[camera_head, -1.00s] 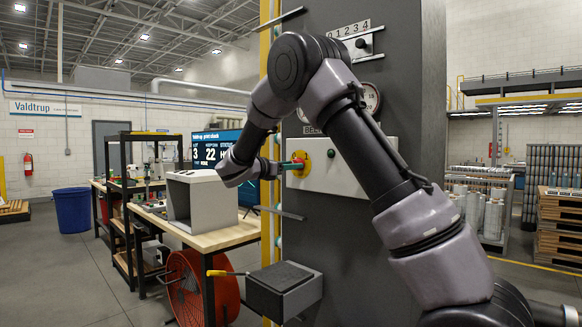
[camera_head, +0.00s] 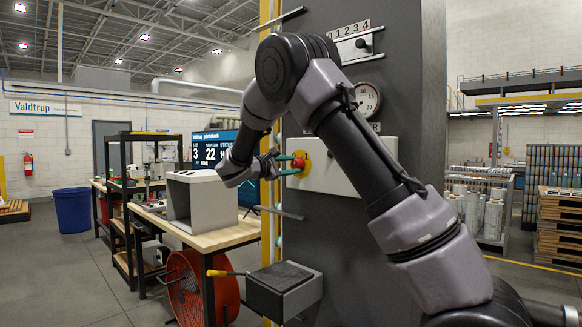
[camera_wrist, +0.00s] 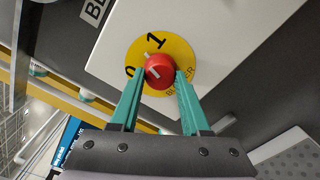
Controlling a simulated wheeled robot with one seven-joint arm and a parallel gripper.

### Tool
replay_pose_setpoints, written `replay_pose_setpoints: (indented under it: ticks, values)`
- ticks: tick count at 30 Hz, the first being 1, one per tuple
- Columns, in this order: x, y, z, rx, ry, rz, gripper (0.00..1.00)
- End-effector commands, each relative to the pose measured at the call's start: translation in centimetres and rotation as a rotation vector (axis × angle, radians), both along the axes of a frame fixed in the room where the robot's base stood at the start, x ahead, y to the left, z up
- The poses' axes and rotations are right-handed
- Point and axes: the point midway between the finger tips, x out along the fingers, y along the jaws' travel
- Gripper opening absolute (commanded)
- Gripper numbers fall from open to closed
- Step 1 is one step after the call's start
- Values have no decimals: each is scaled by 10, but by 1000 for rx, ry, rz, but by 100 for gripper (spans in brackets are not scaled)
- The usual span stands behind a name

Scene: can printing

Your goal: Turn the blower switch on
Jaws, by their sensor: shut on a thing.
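The blower switch is a round red knob (camera_wrist: 159,71) on a yellow disc (camera_wrist: 184,54) marked 0, 1 and BLOWER, on a white panel.
A dark box (camera_head: 284,289) juts out lower down. A workbench (camera_head: 215,238) with a grey open box stands left. An orange fan (camera_head: 190,290) is under it.

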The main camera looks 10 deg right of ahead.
Motion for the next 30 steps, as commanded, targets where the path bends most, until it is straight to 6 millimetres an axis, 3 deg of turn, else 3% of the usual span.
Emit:
replay_pose_setpoints:
  ticks: [15, 30]
  values:
    - [0, 1, -1, 246, -338, -1, 0]
    - [-1, 0, -1, 331, -452, -1, 0]
